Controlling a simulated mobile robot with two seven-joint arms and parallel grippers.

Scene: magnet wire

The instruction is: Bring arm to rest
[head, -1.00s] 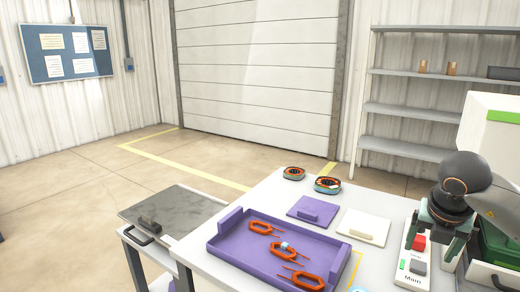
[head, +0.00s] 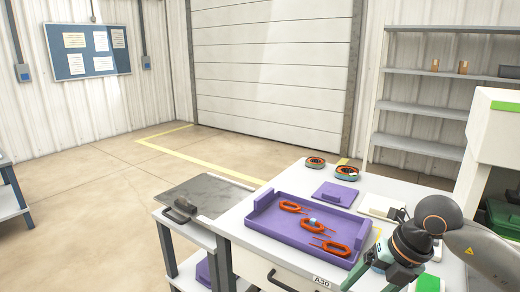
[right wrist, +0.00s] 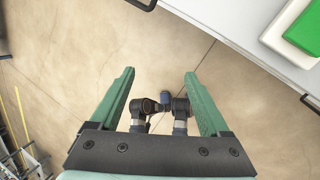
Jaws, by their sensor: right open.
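My right gripper (head: 376,274) is at the bottom right of the head view, by the front edge of the white table (head: 240,222). In the right wrist view its two green fingers (right wrist: 160,74) stand wide apart with nothing held between them. Below them are bare floor and dark jointed parts. My left gripper is in neither view.
A purple tray (head: 270,228) with several orange wire coils (head: 313,225) sits on the table. Behind it are a purple lid (head: 335,194) and two round spools (head: 346,172). A grey-topped cart (head: 205,195) stands left. Open floor (head: 110,200) lies further left.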

